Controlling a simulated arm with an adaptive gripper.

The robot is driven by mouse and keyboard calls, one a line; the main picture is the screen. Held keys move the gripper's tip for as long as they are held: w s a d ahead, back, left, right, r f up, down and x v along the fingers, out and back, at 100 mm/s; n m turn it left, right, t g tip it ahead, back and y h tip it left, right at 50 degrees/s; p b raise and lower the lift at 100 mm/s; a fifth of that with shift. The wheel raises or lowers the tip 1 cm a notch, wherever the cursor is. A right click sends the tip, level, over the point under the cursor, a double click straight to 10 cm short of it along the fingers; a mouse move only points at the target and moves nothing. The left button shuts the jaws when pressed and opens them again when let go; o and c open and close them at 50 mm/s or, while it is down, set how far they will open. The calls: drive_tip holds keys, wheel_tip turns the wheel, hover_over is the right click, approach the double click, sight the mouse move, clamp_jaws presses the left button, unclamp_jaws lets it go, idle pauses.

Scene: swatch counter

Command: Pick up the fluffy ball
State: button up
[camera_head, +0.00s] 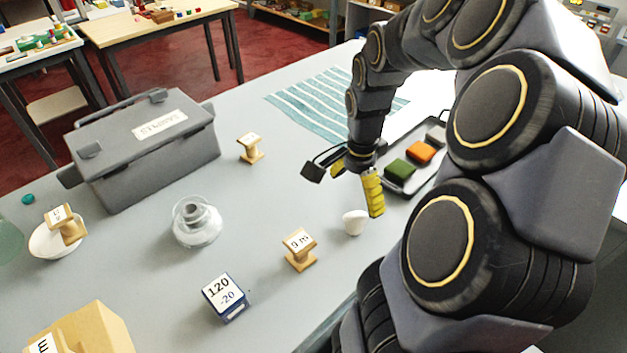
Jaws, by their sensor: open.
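A small white rounded object (354,222) rests on the grey counter (150,262), in the middle right of the view. It is the closest match to a fluffy ball, but its surface is too small to tell whether it is fluffy. Nothing shows between the fingers.
A tray (437,178) with green and orange swatches (420,152) lies right of my gripper. Labelled wooden spools (299,250), a navy block (226,297), a glass dish (197,226) and a grey box (150,150) stand left. A striped cloth (318,100) lies behind.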

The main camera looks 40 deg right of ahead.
sight(356, 213)
drive_tip(key=shift+s+d+f+m, duration=0.15)
drive_tip(key=shift+d+f+m, duration=0.15)
drive_tip(key=shift+d+f, duration=0.1)
drive_tip(key=f, duration=0.6)
drive_tip(key=shift+s+a+f, duration=0.15)
drive_tip(key=shift+s+a, duration=0.1)
drive_tip(key=shift+a, duration=0.1)
drive_tip(key=shift+f, duration=0.5)
drive_tip(key=c, duration=0.9)
